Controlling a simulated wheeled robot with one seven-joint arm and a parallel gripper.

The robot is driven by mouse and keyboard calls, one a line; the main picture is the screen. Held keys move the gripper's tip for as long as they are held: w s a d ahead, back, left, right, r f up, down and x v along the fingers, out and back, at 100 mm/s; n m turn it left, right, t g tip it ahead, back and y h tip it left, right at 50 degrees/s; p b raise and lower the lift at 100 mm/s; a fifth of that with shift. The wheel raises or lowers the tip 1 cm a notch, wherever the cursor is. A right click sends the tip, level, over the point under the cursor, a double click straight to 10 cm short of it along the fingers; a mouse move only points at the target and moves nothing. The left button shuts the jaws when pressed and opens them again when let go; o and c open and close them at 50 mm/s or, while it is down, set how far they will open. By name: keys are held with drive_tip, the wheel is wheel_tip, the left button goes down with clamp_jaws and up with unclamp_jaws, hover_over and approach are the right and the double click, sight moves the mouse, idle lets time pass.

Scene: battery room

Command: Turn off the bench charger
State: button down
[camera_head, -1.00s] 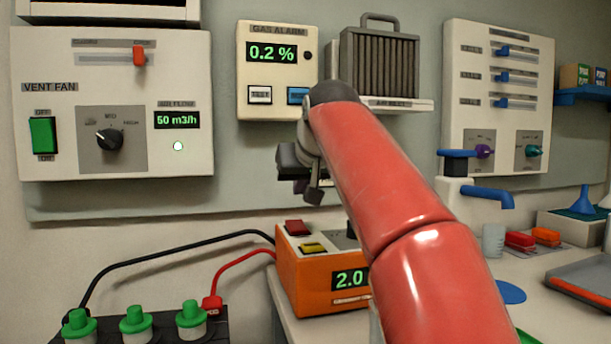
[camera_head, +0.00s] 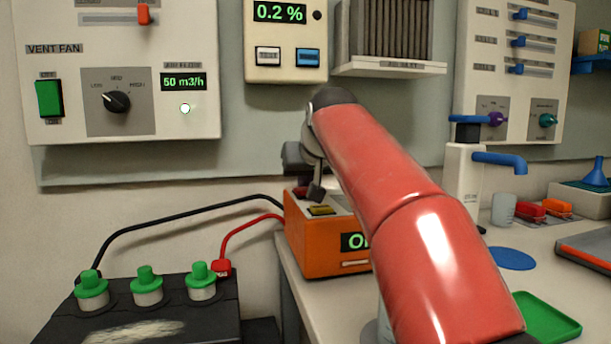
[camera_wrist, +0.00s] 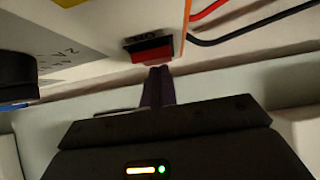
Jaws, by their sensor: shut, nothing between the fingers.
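The bench charger (camera_head: 312,245) is an orange box with a light top on the bench, partly behind my red arm. Its green display (camera_head: 351,242) shows a letter O and the start of another; the rest is hidden by my arm. A yellow button (camera_head: 320,210) is on its top, and a red button is mostly covered by my gripper (camera_head: 316,191). In the wrist view the red button (camera_wrist: 152,52) is right at the tips of my shut, empty gripper (camera_wrist: 159,70); whether they touch I cannot tell.
Black and red cables run from the charger to a black battery (camera_head: 160,315) with green caps at the lower left. A tap (camera_head: 463,175), a blue disc (camera_head: 511,258) and a green tray (camera_head: 545,318) are on the bench at right. Wall panels hang behind.

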drive_tip(key=shift+w, duration=0.2)
drive_tip(key=shift+w+a+r+p, duration=0.1)
drive_tip(key=shift+w+a+p, duration=0.1)
drive_tip(key=shift+w+p, duration=0.6)
drive_tip(key=shift+s, duration=0.2)
drive_tip(key=v, duration=0.7)
drive_tip(key=shift+s+r, duration=0.25)
drive_tip(key=shift+s, duration=0.05)
drive_tip(key=shift+d, duration=0.1)
